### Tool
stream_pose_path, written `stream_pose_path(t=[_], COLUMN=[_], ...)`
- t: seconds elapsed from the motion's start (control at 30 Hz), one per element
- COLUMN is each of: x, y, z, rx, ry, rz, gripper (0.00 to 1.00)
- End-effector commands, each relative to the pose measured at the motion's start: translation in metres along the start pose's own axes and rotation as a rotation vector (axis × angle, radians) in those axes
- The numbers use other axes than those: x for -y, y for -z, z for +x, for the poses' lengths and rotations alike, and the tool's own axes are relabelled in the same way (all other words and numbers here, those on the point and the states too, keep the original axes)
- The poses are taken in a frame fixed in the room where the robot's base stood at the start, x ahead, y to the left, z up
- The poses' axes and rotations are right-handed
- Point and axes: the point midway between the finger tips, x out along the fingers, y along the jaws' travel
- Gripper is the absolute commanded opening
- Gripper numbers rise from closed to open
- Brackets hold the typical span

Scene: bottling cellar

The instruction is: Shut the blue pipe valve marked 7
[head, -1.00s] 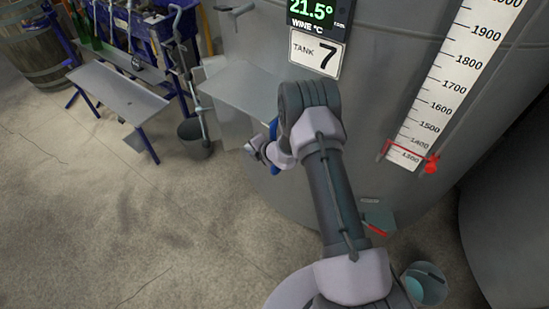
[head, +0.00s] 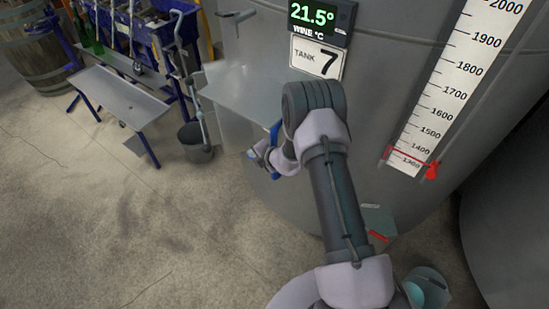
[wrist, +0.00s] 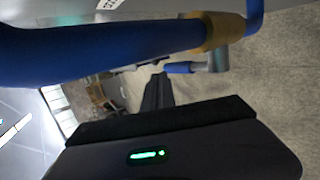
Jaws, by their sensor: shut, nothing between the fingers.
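The blue pipe (wrist: 110,50) crosses the top of the wrist view, very close to the camera, with a tan collar (wrist: 222,32) near its right end. A blue lever (wrist: 180,67) on a grey fitting (wrist: 217,60) shows just below it. In the head view, part of the blue pipe (head: 275,132) shows beside my arm, in front of the tank marked 7 (head: 317,58). My gripper (wrist: 157,88) is shut and empty, its dark fingers just below the lever in the picture. I cannot tell whether they touch it. My arm hides much of the pipe in the head view.
A grey metal shelf (head: 240,88) juts out by the tank. A bench (head: 118,98) and a dark bucket (head: 194,138) stand to the left. A red-handled fitting (head: 378,236) and a grey bucket (head: 430,285) are low at the right. The floor at left is clear.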

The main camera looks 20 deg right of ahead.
Motion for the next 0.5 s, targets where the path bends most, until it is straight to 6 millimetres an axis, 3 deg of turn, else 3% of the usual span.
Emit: stream_pose_path(t=[0.1,0.5], x=[-0.003,-0.002], y=[-0.001,-0.001], z=[-0.032,-0.126], rx=[0.001,0.001], ry=[0.001,0.001], rz=[0.003,0.002], gripper=[0.00,0.00])
